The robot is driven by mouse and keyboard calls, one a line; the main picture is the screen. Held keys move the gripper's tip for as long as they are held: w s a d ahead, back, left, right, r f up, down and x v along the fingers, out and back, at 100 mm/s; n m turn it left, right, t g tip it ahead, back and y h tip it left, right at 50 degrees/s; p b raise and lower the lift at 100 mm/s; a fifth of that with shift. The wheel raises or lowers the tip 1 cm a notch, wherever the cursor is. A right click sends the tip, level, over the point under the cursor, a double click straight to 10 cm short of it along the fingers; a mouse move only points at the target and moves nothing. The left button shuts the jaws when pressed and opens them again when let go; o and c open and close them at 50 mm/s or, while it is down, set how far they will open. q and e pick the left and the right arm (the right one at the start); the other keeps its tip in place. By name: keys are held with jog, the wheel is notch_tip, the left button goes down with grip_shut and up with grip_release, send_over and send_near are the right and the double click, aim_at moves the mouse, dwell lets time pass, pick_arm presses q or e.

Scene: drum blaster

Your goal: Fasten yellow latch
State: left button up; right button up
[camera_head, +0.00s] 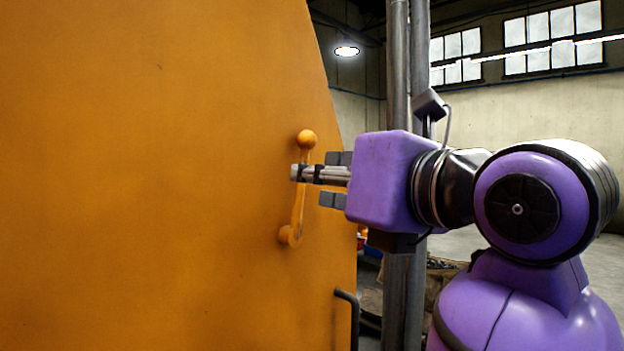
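The yellow latch (299,205) is a slim orange-yellow lever on the face of a large orange-yellow door or panel (150,180). It stands nearly upright, with a round ball knob at its top and a pivot at its lower end. My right gripper (297,173) reaches in from the right. Its metal fingertips cross in front of the lever's upper part, just below the knob. My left gripper is not in view.
A dark handle (349,315) sticks out near the panel's lower right edge. Tall grey pipes (397,80) stand behind my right arm. Brown sacks or clutter (440,280) lie on the floor beyond. The panel fills the left side.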

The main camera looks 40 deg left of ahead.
aim_at(299, 188)
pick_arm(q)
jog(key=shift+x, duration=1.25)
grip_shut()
